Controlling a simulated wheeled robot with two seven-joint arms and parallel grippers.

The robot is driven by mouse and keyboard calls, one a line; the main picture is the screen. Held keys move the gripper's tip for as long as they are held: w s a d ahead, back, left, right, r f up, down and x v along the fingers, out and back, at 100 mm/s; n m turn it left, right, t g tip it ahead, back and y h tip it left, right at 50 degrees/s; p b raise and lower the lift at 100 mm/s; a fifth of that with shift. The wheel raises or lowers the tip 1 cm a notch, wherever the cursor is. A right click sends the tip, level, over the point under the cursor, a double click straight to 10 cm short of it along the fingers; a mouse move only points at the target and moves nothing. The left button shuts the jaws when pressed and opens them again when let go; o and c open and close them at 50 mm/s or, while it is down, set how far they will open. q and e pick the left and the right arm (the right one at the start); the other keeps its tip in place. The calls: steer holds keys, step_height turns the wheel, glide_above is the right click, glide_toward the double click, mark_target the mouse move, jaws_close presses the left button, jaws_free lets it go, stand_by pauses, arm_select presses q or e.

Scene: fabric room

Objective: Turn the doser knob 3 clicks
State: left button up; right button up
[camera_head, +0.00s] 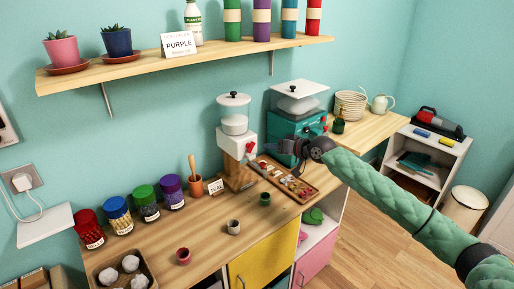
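A white dispenser (230,142) with a clear hopper and a round lid stands on a wooden block on the bench. A red knob (250,147) shows on its front. A teal machine (283,127) with a white square hopper stands behind it to the right, with small red parts at its right side. No label shows which one is the doser. My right arm reaches in from the right, and my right gripper (278,148) is in front of the teal machine, right of the white dispenser's knob and seemingly apart from it. Its fingers are too small and dark to read. My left gripper is out of view.
A wooden tray (306,190) of small pieces lies below my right gripper. Small cups (233,227), a pestle in a mortar (195,187) and several lidded jars (146,206) stand along the bench. A wall shelf (140,72) hangs above. Bare bench lies between jars and cups.

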mark_target(250, 147)
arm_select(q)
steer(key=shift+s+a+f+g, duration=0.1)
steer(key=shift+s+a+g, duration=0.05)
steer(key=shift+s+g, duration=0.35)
arm_select(e)
steer(key=shift+a+m, duration=0.1)
steer(key=shift+m, duration=0.7)
